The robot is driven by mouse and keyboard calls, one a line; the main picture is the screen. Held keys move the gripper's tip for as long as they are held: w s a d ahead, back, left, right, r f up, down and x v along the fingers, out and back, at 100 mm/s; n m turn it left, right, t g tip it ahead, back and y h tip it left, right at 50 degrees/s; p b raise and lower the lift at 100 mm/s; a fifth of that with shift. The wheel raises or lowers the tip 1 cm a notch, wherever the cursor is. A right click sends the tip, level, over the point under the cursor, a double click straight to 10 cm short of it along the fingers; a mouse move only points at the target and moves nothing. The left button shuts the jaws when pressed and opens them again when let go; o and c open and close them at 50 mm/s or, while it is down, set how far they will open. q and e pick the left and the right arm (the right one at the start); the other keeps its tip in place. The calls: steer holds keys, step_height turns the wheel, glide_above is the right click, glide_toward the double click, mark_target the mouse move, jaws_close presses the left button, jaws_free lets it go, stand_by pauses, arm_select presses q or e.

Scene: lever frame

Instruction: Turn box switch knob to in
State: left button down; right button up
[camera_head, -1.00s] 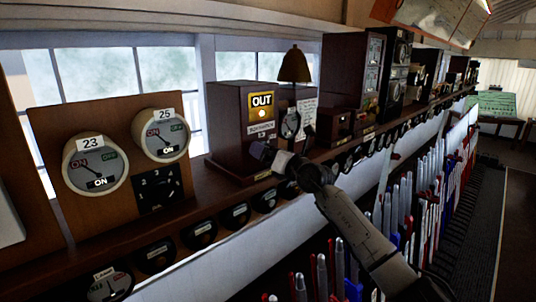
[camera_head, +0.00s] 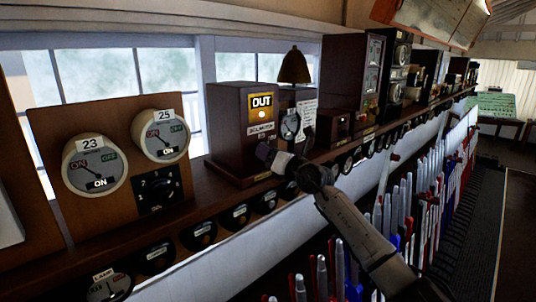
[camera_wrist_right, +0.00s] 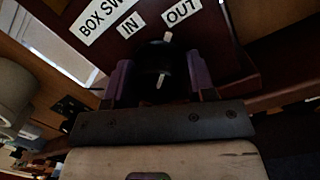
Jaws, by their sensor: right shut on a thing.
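The box switch (camera_head: 228,128) is a dark brown wooden box on the shelf, with a lit yellow OUT window (camera_head: 261,101) on its front. My right gripper (camera_head: 266,153) is at the lower front of this box. In the right wrist view, the right gripper's purple fingers (camera_wrist_right: 160,78) are shut on the black knob (camera_wrist_right: 158,60), one on each side. The knob has a white mark. An IN label (camera_wrist_right: 129,25) and an OUT label (camera_wrist_right: 181,11) are just beyond it; I cannot tell exactly which label the knob points to. My left gripper is not in view.
A brass bell (camera_head: 294,67) stands just right of the box. Dials 23 (camera_head: 95,165) and 25 (camera_head: 160,136) are on a wooden panel to the left. Round plaques line the shelf's front edge, and a row of levers (camera_head: 405,215) stands below right.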

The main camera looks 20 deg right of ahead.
steer(key=shift+a, duration=0.15)
steer(key=c, duration=0.3)
